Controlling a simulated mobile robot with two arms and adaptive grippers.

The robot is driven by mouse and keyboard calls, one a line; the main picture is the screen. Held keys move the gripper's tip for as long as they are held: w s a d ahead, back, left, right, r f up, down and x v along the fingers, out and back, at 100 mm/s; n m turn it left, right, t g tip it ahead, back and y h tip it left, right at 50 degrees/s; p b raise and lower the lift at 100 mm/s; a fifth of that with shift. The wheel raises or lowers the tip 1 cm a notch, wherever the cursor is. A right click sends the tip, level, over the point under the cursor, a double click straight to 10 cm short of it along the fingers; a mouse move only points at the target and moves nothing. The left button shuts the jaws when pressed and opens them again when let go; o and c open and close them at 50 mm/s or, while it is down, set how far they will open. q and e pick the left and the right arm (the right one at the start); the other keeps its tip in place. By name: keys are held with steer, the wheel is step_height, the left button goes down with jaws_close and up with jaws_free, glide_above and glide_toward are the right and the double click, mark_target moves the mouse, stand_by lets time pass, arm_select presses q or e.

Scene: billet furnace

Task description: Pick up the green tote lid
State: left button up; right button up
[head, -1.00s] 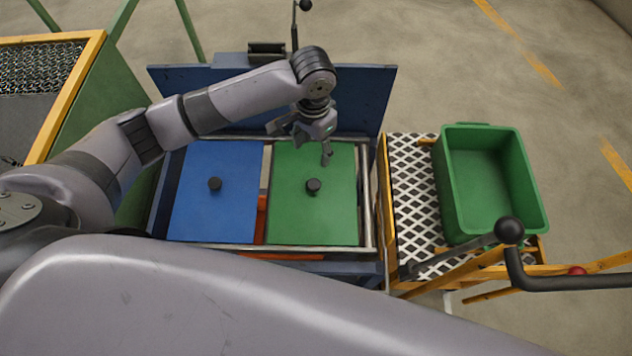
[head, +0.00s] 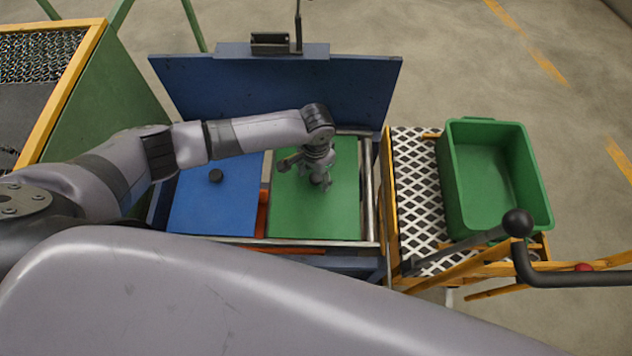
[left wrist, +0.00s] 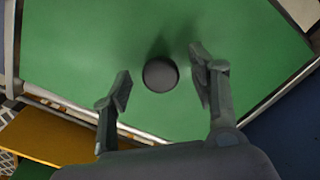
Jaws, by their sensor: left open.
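The green tote lid (head: 316,218) lies flat in the right half of a blue frame, beside a blue lid. Its round black knob (left wrist: 160,75) shows in the left wrist view, between the two open fingers and slightly beyond their tips. My left gripper (head: 308,178) is open above the lid's knob, which it mostly hides in the head view. The left wrist view also shows its fingertips (left wrist: 160,88) apart on either side of the knob, holding nothing. My right gripper is not in view.
The blue lid (head: 212,208) with a black knob lies left of the green lid. A raised blue panel (head: 250,90) stands behind both. A green tote (head: 458,185) sits on a yellow cart (head: 388,215) to the right, with a black-knobbed lever (head: 517,223) in front.

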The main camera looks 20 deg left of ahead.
arm_select(q)
steer(key=shift+f, duration=0.85)
steer(key=shift+c, duration=0.3)
jaws_close()
